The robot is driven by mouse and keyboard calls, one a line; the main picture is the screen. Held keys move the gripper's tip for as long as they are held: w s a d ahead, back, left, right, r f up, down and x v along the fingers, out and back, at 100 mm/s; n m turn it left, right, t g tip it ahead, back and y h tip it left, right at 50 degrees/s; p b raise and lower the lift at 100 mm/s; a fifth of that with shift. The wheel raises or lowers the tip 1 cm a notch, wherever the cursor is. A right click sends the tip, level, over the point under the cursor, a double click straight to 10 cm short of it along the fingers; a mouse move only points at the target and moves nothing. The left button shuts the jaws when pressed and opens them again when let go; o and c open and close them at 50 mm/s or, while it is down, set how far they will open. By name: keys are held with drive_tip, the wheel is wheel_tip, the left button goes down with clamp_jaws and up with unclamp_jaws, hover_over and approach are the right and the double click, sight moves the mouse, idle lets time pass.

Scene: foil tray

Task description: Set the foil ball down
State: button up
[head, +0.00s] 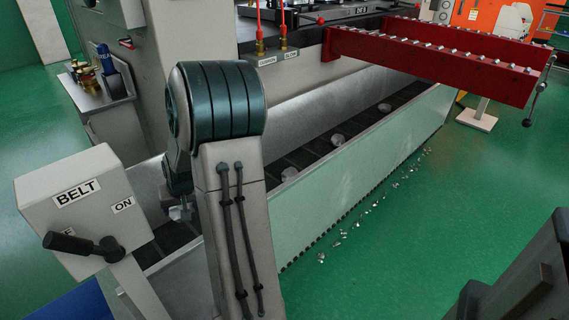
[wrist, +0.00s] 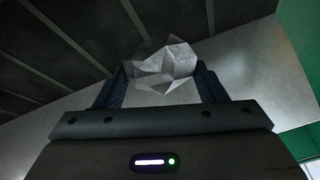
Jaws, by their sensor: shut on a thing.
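The foil ball (wrist: 168,65) is a crumpled, silvery, faceted lump. In the wrist view it sits between the two dark fingers of my gripper (wrist: 160,85), which is shut on it. Dark slats of the belt lie behind it there, with a pale metal wall to the right; I cannot tell whether the ball touches the belt. In the head view my arm hides most of my gripper; a small part shows low at the left, over the near end of the trough.
The slatted belt (head: 315,150) runs in a metal trough with several foil lumps (head: 289,174) on it. A box marked BELT (head: 85,205) with a black lever stands at left. A red roller rack (head: 430,65) spans the far end. Foil scraps litter the green floor (head: 440,240).

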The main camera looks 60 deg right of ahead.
drive_tip(key=shift+f+b, duration=2.35)
drive_tip(key=shift+f, duration=2.6)
drive_tip(key=shift+f, duration=0.2)
drive_tip(key=o, duration=1)
drive_tip(key=shift+r, duration=0.2)
drive_tip(key=p+v, duration=0.5)
drive_tip(key=v, duration=0.7)
drive_tip(key=shift+p, duration=0.4)
